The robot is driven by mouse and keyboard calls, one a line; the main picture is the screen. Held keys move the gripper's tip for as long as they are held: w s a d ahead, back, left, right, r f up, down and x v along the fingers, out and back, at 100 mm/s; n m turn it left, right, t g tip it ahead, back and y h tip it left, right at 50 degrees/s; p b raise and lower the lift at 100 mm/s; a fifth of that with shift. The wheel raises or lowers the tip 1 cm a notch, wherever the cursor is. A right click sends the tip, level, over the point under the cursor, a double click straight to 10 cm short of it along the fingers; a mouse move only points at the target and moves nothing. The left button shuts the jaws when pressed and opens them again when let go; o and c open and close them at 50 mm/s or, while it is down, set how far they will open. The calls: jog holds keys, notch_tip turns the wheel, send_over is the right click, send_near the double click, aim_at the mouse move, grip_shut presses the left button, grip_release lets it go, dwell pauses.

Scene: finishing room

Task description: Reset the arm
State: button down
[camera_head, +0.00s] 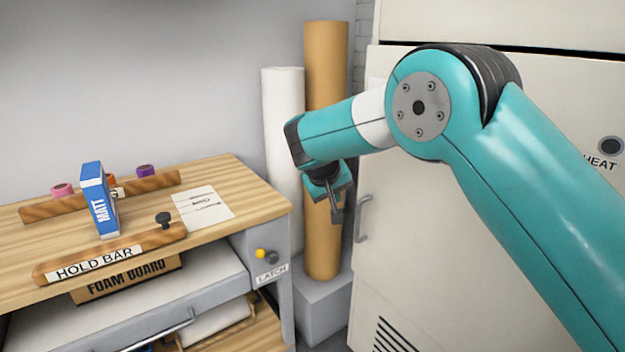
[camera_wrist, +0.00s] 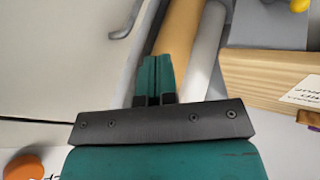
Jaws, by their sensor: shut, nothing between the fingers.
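My gripper (camera_head: 334,208) hangs below the wrist of my teal arm, in front of the brown roll and to the right of the wooden bench. It points downward. In the wrist view its fingers (camera_wrist: 154,78) are together, with nothing between them. My arm comes in from the lower right, rises to a bent elbow and reaches left to the wrist.
The bench (camera_head: 235,180) bears a blue MATT box (camera_head: 97,200) and a HOLD BAR (camera_head: 110,258). A cream cabinet (camera_head: 400,220) with a handle stands right.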

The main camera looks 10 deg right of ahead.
jog(key=s+d+r+n+g+y+p, duration=0.1)
jog(key=s+d+r+y+p, duration=0.1)
jog(key=s+r, duration=0.5)
jog(key=s+r+n+g+y+p, duration=0.1)
jog(key=s+r+y+p, duration=0.1)
jog(key=s, duration=0.9)
jog(key=s+d+r+n+g+y+p, duration=0.1)
jog(key=s+r, duration=0.4)
jog(key=s, duration=0.7)
jog(key=s+r+n+g+y+p, duration=0.1)
jog(key=s+r+g+y+p, duration=0.1)
jog(key=s, duration=0.9)
jog(key=shift+s+d+r+n+g+y+p, duration=0.2)
jog(key=shift+s+r+n+g+y+p, duration=0.15)
jog(key=shift+r+p, duration=0.45)
jog(key=shift+r, duration=0.15)
